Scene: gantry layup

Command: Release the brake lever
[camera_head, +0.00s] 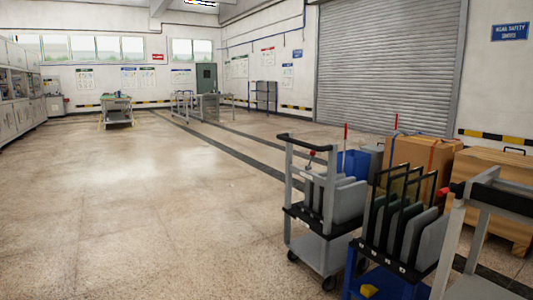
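No part is clearly marked as the brake lever. A small red knob (313,154) sits just below the black handle of a grey cart (325,247) right of centre. A red tip (443,192) shows by a grey frame (487,205) at the lower right edge. I cannot tell whether either is the brake lever. My gripper is not in view.
A blue cart (383,284) with upright dark panels stands close to the grey cart. Cardboard boxes (410,160) and a wooden crate (495,187) stand behind. The floor (130,205) at left and middle is clear. A table (117,107) stands far back.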

